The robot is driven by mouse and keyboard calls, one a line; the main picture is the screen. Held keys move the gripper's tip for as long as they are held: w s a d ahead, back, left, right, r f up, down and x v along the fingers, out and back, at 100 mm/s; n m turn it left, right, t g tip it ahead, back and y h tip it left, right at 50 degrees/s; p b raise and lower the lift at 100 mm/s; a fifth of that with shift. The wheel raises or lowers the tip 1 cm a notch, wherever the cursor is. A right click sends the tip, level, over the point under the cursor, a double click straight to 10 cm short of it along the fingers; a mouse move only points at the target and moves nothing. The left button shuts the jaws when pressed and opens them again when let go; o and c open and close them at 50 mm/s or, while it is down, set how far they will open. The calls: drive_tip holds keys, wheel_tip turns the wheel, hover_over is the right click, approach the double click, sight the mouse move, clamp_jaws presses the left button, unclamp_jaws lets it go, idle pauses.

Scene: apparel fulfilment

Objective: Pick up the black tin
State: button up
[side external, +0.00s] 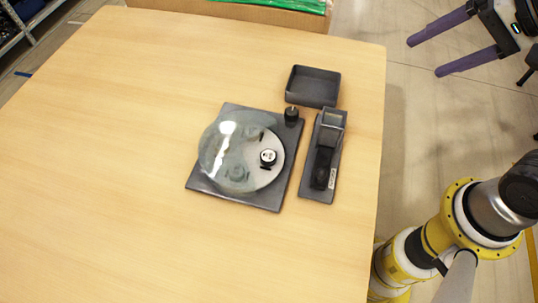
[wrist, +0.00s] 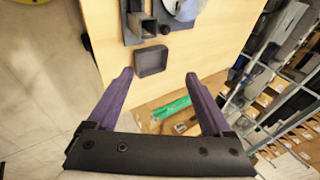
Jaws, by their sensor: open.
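A dark, shallow, square open-topped tray (side external: 313,84), the thing that looks most like the black tin, lies flat near the table's right side. It looks empty. It also shows in the wrist view (wrist: 151,62), ahead of and between my fingertips in the picture. My gripper (side external: 424,57) has two purple fingers. It is off the table's right edge, well apart from the tray, with its fingers pointing left. The fingers are spread wide, with nothing between them; both also show in the wrist view (wrist: 159,73).
A glass-like disc (side external: 240,150) sits on a dark square base (side external: 268,196). A small black knob-like piece (side external: 291,115) stands close to the tray. A dark holder (side external: 322,188) lies beside the base. The table's (side external: 90,150) left half is clear. A cardboard box (side external: 240,14) stands beyond the far edge.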

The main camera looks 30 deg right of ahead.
drive_tip(key=w+a+f+m+g+y, duration=0.1)
drive_tip(key=w+a+f+m+y, duration=0.1)
drive_tip(key=w+a+m, duration=0.4)
drive_tip(key=m+g, duration=0.4)
hover_over(268, 155)
drive_tip(key=s+d, duration=0.1)
drive_tip(key=d, duration=0.2)
drive_tip(key=shift+y, duration=0.4)
drive_tip(key=f, duration=2.2)
drive_tip(key=shift+s+d+f, duration=0.1)
drive_tip(key=shift+d+f, duration=0.1)
drive_tip(key=shift+f, duration=0.1)
drive_tip(key=shift+x, duration=3.05)
drive_tip(key=shift+d, duration=0.15)
clamp_jaws()
